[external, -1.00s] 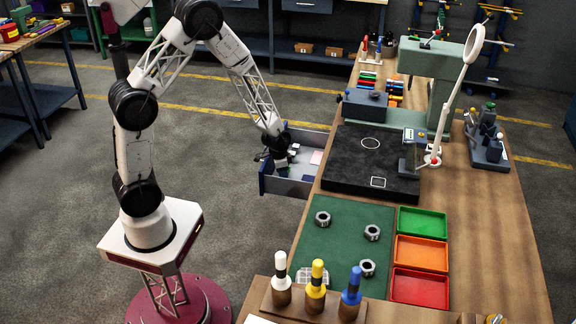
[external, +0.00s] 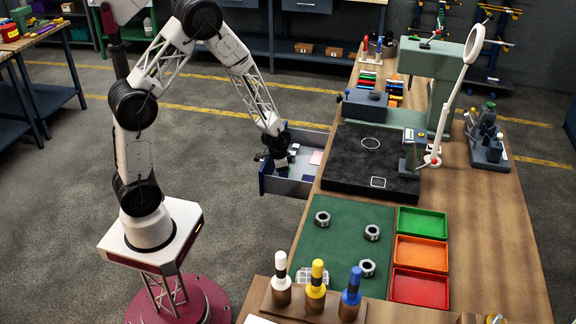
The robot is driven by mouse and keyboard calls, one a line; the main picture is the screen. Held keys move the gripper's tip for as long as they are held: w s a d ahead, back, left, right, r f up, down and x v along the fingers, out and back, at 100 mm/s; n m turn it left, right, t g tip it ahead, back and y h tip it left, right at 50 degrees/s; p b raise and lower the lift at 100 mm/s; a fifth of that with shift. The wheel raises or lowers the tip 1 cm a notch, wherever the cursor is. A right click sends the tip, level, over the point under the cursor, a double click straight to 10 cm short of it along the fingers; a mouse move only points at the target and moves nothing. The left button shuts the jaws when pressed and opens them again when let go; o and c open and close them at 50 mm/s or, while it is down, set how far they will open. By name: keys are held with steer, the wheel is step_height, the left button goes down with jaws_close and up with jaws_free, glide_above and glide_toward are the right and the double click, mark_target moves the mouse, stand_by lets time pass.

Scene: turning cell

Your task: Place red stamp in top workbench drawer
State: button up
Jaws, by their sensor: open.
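The top workbench drawer (external: 268,184) is pulled out from the left side of the workbench. My gripper (external: 281,168) is over its front part, pointing down, with its fingers at or inside the drawer. It is open, though the fingers are small and dark. I cannot make out a red stamp; the gripper hides part of the drawer's inside. A wooden stand (external: 330,307) at the front of the bench carries a white stamp (external: 281,278), a yellow stamp (external: 317,279) and a blue stamp (external: 353,285).
A pale pink item (external: 317,157) lies in the drawer. A black granite plate (external: 345,160) sits on the bench beside the drawer. A green mat (external: 340,245) with hex nuts and green, orange and red trays (external: 421,289) lie nearer. The floor left of the drawer is clear.

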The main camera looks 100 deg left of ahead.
step_height(320, 180, up, 12)
steer(key=s, duration=0.1)
steer(key=shift+s+d+f, duration=0.15)
steer(key=shift+s+d, duration=0.15)
stand_by(0.4)
stand_by(0.8)
steer(key=w+d+r+m, duration=0.1)
steer(key=w+d+r, duration=0.1)
steer(key=d+r, duration=0.85)
steer(key=w+d+r+m, duration=0.15)
steer(key=d+r, duration=0.55)
steer(key=d, duration=0.7)
steer(key=s+d+r, duration=0.3)
steer(key=s+d, duration=0.1)
steer(key=d, duration=0.2)
steer(key=s+d+r+m, duration=0.1)
steer(key=s+d+r, duration=0.2)
steer(key=s+d, duration=0.2)
steer(key=s+d+r+m+t, duration=0.1)
steer(key=s+d+r, duration=0.2)
steer(key=s+d, duration=0.2)
steer(key=shift+s+d+r+h, duration=0.2)
steer(key=shift+d+r+h, duration=0.2)
steer(key=shift+d, duration=1.45)
